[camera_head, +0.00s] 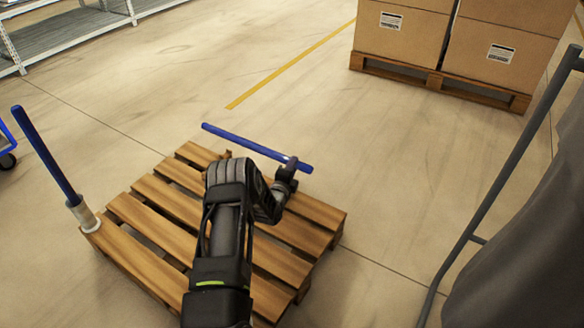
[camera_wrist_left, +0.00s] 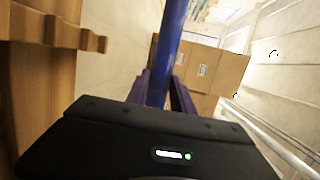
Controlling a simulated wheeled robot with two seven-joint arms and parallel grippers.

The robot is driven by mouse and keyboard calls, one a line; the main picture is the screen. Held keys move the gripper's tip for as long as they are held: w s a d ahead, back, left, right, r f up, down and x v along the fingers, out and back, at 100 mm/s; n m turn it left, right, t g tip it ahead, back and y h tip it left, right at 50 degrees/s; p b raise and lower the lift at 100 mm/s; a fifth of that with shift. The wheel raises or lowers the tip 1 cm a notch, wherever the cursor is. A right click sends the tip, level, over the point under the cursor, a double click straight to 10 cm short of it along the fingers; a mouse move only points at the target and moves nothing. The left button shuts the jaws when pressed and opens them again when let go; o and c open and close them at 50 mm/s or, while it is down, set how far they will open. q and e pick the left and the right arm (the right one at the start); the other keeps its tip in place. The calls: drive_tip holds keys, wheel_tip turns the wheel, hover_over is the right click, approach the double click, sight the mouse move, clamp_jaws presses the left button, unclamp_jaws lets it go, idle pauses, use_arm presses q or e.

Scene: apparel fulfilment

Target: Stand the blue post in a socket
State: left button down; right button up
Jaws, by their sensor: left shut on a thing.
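A blue post (camera_head: 245,142) is held in the air over the far side of the wooden pallet (camera_head: 150,238), lying close to level and slanting down to the right in the head view. My left gripper (camera_head: 287,170) is shut on it near its right end. In the left wrist view the post (camera_wrist_left: 168,50) rises between the fingers of the gripper (camera_wrist_left: 170,95). A second blue post (camera_head: 46,152) stands, leaning in the picture, in a whitish socket (camera_head: 88,219) at the pallet's left corner. My arm hides part of the pallet, so other sockets cannot be made out. My right gripper is out of view.
Stacked cartons (camera_head: 403,30) stand on another pallet (camera_head: 435,80) at the back right. A dark rail with grey cloth (camera_head: 530,215) stands at the right. A metal shelf (camera_head: 75,35) is at the back left. Open floor lies beyond the pallet, with a yellow line (camera_head: 290,65).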

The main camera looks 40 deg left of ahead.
use_arm(q)
drive_tip(key=shift+r, duration=0.15)
drive_tip(key=w+d+r+m+h, duration=0.1)
drive_tip(key=w+d+r+h, duration=0.15)
drive_tip(key=d+r, duration=0.65)
drive_tip(key=s+d+r+m+h, duration=0.1)
drive_tip(key=s+d+r, duration=0.2)
drive_tip(key=d, duration=0.5)
drive_tip(key=s+d+r+m+h, duration=0.1)
drive_tip(key=s+d+r, duration=0.2)
drive_tip(key=d, duration=0.6)
drive_tip(key=s+d+r+m+t+h, duration=0.1)
drive_tip(key=s+d+r, duration=0.2)
drive_tip(key=d+r, duration=0.3)
drive_tip(key=d, duration=0.3)
drive_tip(key=shift+d, duration=0.25)
